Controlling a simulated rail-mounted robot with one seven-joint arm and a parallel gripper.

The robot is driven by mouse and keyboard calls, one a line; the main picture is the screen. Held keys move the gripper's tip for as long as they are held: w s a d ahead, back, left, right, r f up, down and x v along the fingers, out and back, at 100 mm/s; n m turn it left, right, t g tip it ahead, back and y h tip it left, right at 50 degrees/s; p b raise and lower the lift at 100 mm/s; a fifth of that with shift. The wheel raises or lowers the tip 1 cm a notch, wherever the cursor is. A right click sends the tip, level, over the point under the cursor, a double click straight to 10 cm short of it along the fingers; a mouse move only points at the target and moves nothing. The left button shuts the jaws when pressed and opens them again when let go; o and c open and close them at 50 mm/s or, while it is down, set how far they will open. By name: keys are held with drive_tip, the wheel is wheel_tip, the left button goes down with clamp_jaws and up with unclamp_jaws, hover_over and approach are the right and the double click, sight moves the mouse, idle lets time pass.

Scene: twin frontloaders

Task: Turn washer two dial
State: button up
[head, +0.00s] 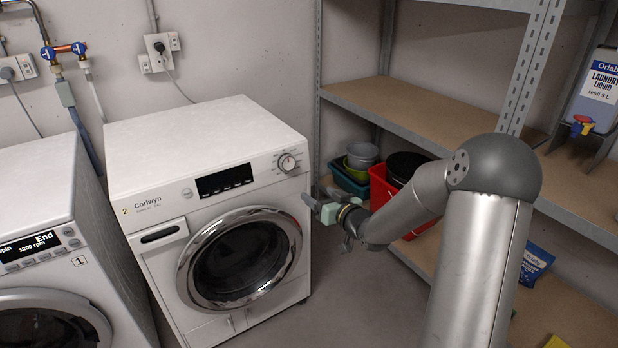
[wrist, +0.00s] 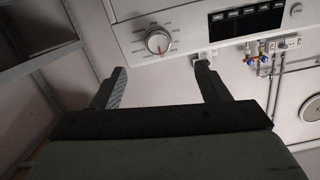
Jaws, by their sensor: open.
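Washer two (head: 213,122) is a white frontloader marked "2" and "Corlwyn". Its round dial (head: 287,162) sits at the right end of the control panel, right of the dark display (head: 224,180). The dial also shows in the wrist view (wrist: 158,40), pale with a red mark near its lower edge. My gripper (head: 318,196) is in front of the washer's right side, lower than the dial and apart from it. In the wrist view its two dark fingers (wrist: 160,72) are spread wide with nothing between them, and the dial appears beyond the gap.
Washer one (head: 35,190), marked "1", stands at the left. A metal shelf unit (head: 440,98) fills the right side. A red bin (head: 380,188) and grey bowls (head: 362,150) stand behind my gripper. The floor (head: 345,300) before the shelf is clear.

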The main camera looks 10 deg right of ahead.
drive_tip(key=d+t, duration=0.1)
drive_tip(key=d, duration=0.1)
approach(289, 164)
drive_tip(key=shift+y, duration=0.4)
drive_tip(key=x, duration=0.4)
drive_tip(key=b+x, duration=0.1)
drive_tip(key=x, duration=0.3)
drive_tip(key=shift+w+d, duration=0.1)
drive_tip(key=shift+d, duration=0.1)
drive_tip(key=c, duration=1)
drive_tip(key=shift+f+n+b, duration=0.15)
drive_tip(key=shift+n+b, duration=0.15)
drive_tip(key=shift+b, duration=0.1)
